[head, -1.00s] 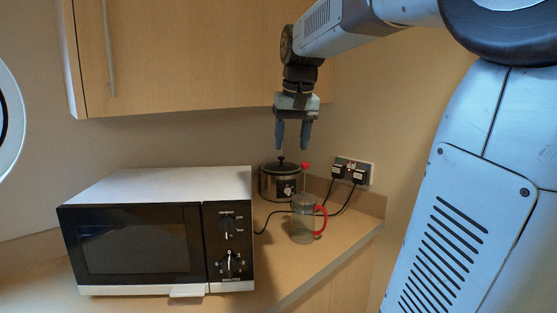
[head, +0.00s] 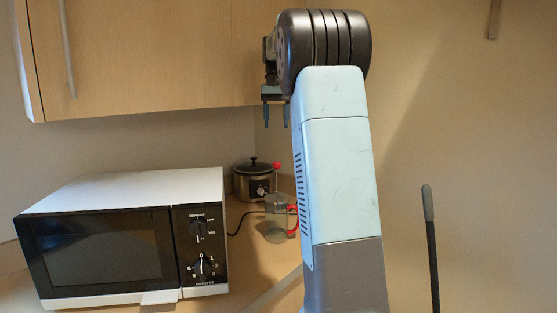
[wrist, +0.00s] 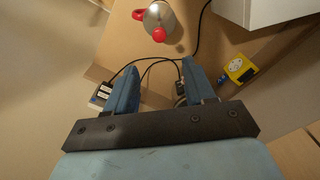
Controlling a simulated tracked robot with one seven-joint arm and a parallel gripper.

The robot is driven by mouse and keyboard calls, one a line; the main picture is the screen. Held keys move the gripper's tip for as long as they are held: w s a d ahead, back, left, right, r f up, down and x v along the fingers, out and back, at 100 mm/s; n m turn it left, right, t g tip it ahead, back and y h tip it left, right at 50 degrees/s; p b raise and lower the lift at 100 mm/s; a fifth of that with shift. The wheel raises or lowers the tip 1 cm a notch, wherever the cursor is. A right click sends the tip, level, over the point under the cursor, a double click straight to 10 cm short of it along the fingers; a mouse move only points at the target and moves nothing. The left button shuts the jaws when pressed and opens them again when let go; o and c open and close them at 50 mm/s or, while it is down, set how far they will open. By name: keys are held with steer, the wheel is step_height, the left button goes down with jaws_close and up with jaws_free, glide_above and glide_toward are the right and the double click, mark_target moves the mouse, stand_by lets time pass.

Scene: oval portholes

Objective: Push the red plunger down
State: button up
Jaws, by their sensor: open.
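The red plunger knob (head: 277,165) stands on a thin raised rod above the glass press jug (head: 275,231). The jug has a red handle (head: 292,220), and my arm hides part of its right side in the head view. My gripper (head: 275,120) is open and empty, pointing down, well above the knob. In the wrist view, the red knob (wrist: 159,35) and jug (wrist: 158,17) lie beyond the fingertips of my gripper (wrist: 160,70), between them from left to right and apart from both.
A microwave (head: 125,235) stands left of the jug. A slow cooker (head: 250,183) with a black lid is behind it. A wooden cupboard (head: 150,60) hangs above.

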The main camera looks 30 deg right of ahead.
mark_target(276, 162)
step_height(276, 162, down, 13)
stand_by(0.5)
steer(key=shift+c, duration=0.2)
jaws_close()
stand_by(0.5)
